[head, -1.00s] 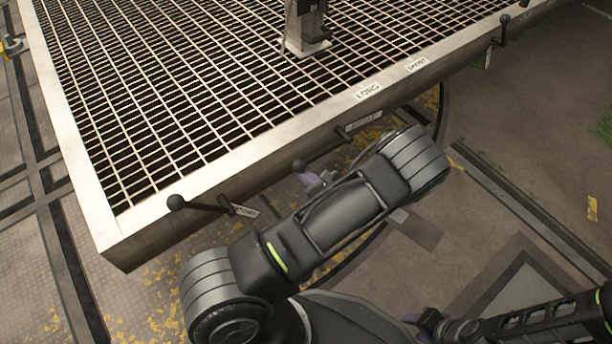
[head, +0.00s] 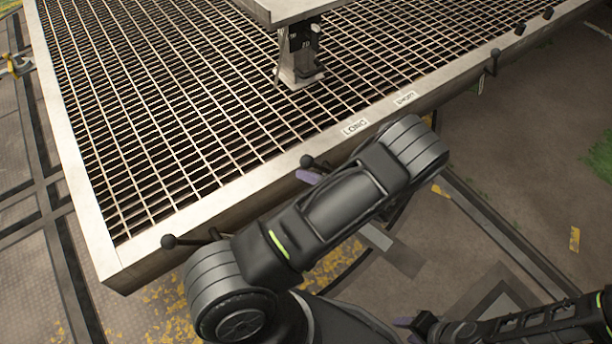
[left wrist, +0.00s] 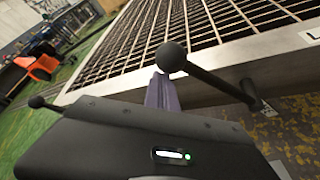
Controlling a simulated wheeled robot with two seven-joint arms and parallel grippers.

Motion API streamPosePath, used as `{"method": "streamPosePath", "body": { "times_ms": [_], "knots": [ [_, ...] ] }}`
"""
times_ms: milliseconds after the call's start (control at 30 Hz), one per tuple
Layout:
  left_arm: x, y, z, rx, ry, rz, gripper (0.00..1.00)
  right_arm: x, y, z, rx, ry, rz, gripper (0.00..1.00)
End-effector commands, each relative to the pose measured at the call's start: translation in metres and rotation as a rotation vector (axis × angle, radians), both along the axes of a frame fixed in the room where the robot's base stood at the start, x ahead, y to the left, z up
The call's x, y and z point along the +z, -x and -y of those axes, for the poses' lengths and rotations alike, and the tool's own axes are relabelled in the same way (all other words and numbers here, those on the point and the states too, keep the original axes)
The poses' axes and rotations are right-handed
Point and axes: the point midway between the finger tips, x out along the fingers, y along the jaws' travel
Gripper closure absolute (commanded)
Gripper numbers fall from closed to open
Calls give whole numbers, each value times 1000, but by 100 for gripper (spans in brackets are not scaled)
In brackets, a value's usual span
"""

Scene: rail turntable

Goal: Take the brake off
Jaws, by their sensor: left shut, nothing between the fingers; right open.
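Black ball-ended levers stick out along the deck's near side. The middle lever (head: 306,161) has its ball at the deck rim, with my left arm hiding its lower part. In the left wrist view, this lever (left wrist: 212,77) slants up-left from its mount. My left gripper (head: 308,176) is shut and empty, its purple fingers just under the ball; they also show in the left wrist view (left wrist: 161,92). I cannot tell whether they touch the lever. No readable label identifies the brake. My right gripper (head: 408,324) is open at the lower right, away from the levers.
The grated deck (head: 135,262) has a pale metal rim with LONG and SHORT labels. A left lever (head: 168,241) and a right lever (head: 495,55) stand on the same side. A post (head: 298,62) stands on the grating. The floor at right is mostly clear.

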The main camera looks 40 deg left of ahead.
Motion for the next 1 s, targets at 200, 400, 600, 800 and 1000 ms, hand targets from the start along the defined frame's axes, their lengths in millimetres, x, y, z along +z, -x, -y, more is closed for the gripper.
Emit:
{"method": "streamPosePath", "body": {
  "times_ms": [200,400,600,800,1000],
  "knots": [
    [10,-5,2,-1,1,2,100,7,0,0,0,1,1,59],
    [13,-9,2,-5,-2,6,100,7,-1,0,0,1,1,59],
    [14,-11,3,-7,-4,10,100,7,-1,1,-1,1,2,59],
    [14,-11,3,-7,-5,12,100,7,-1,1,-1,1,2,59],
    [2,-5,4,-3,-3,9,100,1,-1,1,-2,1,1,59]
  ]
}}
